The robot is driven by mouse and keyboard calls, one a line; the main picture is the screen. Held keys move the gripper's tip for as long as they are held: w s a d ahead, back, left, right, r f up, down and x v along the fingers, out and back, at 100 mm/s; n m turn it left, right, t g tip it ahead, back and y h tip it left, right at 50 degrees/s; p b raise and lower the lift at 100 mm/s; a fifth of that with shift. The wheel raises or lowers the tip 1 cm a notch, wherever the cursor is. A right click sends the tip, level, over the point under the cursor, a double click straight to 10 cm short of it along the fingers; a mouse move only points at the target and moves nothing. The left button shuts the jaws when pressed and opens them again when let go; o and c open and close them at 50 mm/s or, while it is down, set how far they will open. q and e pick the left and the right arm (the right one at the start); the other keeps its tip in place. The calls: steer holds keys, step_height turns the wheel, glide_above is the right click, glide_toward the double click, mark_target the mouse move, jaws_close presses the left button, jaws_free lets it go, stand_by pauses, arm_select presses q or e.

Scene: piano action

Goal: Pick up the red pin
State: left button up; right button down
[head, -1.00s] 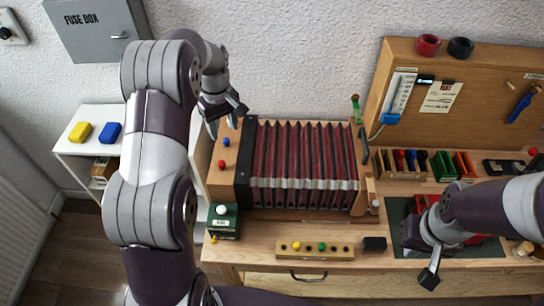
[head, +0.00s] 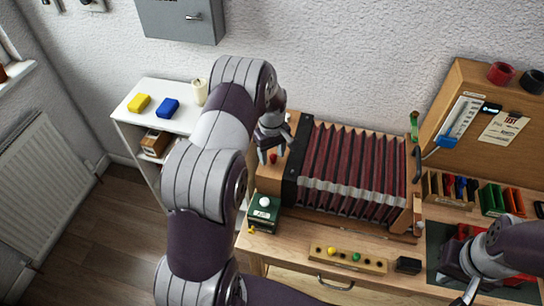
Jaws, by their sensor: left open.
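The red pin (head: 273,158) stands on the light wooden end block (head: 269,177) of the dark red bellows box. My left gripper (head: 274,156) is over that block, pointing down and open. Its two fingers appear on either side of the red pin; I cannot tell whether they touch it. The blue and white pins on the same block are hidden behind my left gripper and arm. My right gripper (head: 468,292) is at the lower right, partly cut off by the frame's bottom edge, and its jaws are unclear.
The bellows (head: 352,172) stand right of the block. A green box with a white knob (head: 264,202) sits in front of it. A white shelf (head: 125,111) with yellow and blue blocks stands left.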

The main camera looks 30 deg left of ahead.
arm_select(q)
steer(key=shift+d+r, duration=0.1)
steer(key=shift+d, duration=0.25)
jaws_close()
steer(key=shift+a, duration=0.15)
arm_select(e)
steer(key=shift+d, duration=0.15)
steer(key=shift+f, duration=0.1)
